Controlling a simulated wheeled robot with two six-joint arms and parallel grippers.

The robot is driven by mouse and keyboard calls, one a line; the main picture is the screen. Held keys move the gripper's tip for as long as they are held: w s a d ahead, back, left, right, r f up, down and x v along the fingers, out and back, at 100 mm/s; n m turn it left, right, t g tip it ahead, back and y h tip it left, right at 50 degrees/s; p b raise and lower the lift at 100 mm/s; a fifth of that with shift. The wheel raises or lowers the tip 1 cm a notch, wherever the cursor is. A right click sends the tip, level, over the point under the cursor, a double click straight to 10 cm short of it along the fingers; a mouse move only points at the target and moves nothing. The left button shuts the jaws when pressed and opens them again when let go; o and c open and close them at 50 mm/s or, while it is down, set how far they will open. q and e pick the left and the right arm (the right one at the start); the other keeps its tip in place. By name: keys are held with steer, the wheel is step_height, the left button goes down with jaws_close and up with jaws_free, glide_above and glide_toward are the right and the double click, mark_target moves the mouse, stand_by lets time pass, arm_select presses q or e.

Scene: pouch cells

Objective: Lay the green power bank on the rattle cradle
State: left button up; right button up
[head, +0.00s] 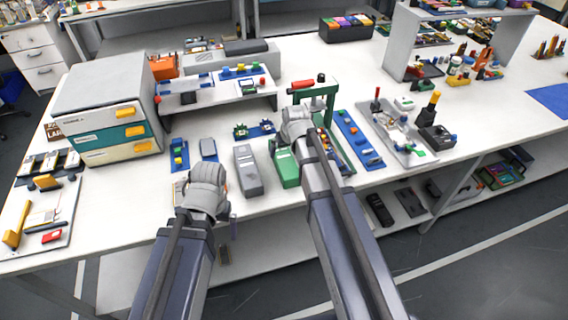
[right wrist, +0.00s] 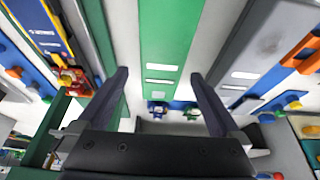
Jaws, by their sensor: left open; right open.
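The green power bank (head: 287,172) lies on the table near the front edge, beside a grey device (head: 247,172). It is long and green with white labels in the right wrist view (right wrist: 168,40). My right gripper (right wrist: 160,78) is open above it, a finger towards each side, gripping nothing; in the head view the gripper (head: 297,135) hides its far end. My left gripper (head: 203,190) is open over the front edge, its fingers mostly hidden. A green-framed stand (head: 330,100) stands just right of the power bank; I cannot tell whether it is the rattle cradle.
Blue strips with small parts (head: 352,138) and a grey tray (head: 412,148) lie to the right. A drawer cabinet (head: 108,100) stands at the left. A raised shelf (head: 225,97) is behind. The grey device (right wrist: 262,45) is close beside the right finger in the wrist view.

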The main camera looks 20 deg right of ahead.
mark_target(284, 157)
steer(key=shift+s+b+x, duration=0.2)
steer(key=shift+b+x, duration=1.15)
steer(key=shift+x, duration=0.2)
steer(key=shift+s+b+x, duration=0.15)
steer(key=shift+b+x, duration=1.2)
steer(key=shift+x, duration=0.25)
steer(key=shift+a+f, duration=0.1)
steer(key=shift+a, duration=0.05)
steer(key=shift+c, duration=0.2)
jaws_close()
